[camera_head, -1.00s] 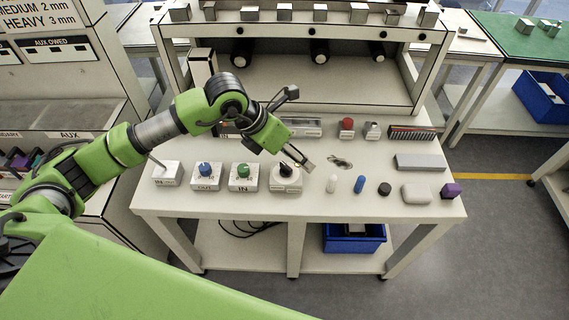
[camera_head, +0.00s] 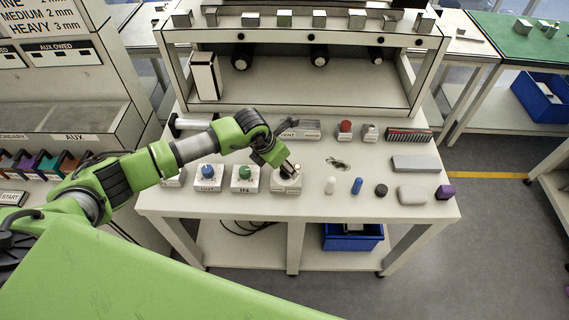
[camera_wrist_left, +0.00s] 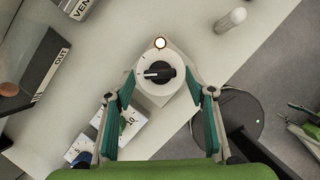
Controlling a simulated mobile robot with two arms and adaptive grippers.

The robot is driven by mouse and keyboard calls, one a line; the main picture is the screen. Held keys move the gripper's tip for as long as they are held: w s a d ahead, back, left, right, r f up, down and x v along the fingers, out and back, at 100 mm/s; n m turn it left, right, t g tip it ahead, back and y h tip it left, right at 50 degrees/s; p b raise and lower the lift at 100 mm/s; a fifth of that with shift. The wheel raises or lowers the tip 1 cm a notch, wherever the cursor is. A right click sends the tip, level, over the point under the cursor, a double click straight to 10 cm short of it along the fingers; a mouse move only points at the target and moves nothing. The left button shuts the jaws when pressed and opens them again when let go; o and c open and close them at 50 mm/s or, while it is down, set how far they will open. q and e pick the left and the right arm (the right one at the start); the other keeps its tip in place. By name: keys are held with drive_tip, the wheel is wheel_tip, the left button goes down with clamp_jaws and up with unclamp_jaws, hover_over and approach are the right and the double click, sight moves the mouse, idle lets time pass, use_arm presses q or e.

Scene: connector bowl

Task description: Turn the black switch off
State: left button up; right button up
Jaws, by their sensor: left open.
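The black switch (camera_wrist_left: 160,72) is a round black knob with a white pointer line on a white base (camera_wrist_left: 156,92). The pointer points left in the left wrist view. A small round lamp (camera_wrist_left: 159,43) beside the knob glows. In the head view the switch's white box (camera_head: 286,184) is at the front of the table, and the gripper partly hides its knob. My left gripper (camera_head: 290,171) is open right over this box.
A green-knob box (camera_head: 245,178) and a blue-knob box (camera_head: 207,178) stand left of the switch. A white cylinder (camera_head: 330,186), a blue cylinder (camera_head: 357,185) and a black puck (camera_head: 380,190) lie to its right. A raised shelf (camera_head: 310,88) stands behind.

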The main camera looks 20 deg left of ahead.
use_arm(q)
drive_tip(key=shift+x, duration=0.85)
drive_tip(key=c, duration=1.1)
